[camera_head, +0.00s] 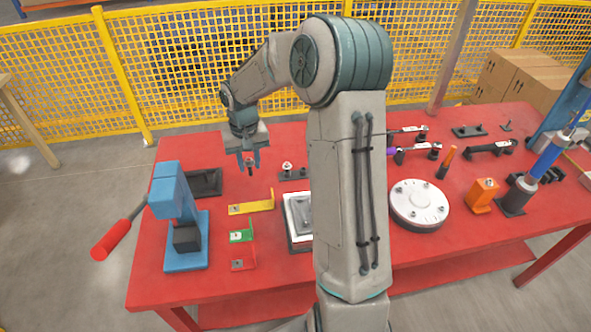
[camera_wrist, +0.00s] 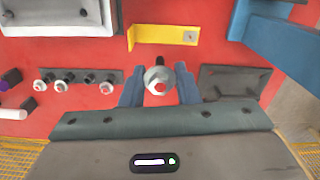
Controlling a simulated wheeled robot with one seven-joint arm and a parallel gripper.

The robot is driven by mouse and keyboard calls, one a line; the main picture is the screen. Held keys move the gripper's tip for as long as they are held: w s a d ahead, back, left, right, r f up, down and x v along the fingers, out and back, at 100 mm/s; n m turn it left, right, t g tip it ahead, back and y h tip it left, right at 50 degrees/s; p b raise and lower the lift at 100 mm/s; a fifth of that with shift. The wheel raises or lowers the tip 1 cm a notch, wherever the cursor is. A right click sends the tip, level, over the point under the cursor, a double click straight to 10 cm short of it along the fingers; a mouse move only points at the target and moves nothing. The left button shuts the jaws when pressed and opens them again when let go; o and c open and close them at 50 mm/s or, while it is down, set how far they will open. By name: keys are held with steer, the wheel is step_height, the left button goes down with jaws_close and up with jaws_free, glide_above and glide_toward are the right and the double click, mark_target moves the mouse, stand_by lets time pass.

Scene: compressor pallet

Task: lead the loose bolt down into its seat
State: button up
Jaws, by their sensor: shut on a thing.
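My gripper (camera_head: 249,163) points down above the back left part of the red table. It is shut on a bolt (camera_head: 250,170), which hangs upright between the two blue fingers. In the wrist view the bolt (camera_wrist: 158,79) shows a pale round flange and a red-centred head, with a dark shank beyond it. The bolt appears to be above the table; its lower tip is not clear. A round grey flange disc (camera_head: 418,212) with several bolts in it lies right of my arm. I cannot tell which hole is the bolt's seat.
A dark rack (camera_wrist: 70,75) with several bolts stands beside my gripper. A dark tray (camera_head: 205,183), a yellow bracket (camera_head: 262,205), a blue press (camera_head: 173,195) and a partly hidden white block (camera_head: 292,215) are nearby. Bare red table lies between them.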

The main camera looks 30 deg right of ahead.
steer(key=s+d+f+n+p, duration=0.3)
steer(key=s+d+n, duration=0.4)
steer(key=d, duration=0.4)
steer(key=shift+s+d+f+p, duration=0.25)
steer(key=shift+d+f+p, duration=0.1)
steer(key=shift+f, duration=0.55)
steer(key=shift+n, duration=0.3)
steer(key=b, duration=0.4)
glide_above(300, 196)
steer(key=s+a, duration=0.1)
steer(key=s, duration=0.1)
steer(key=shift+f, duration=2.1)
steer(key=shift+f+b, duration=1.1)
steer(key=shift+f, duration=0.5)
steer(key=o, duration=1)
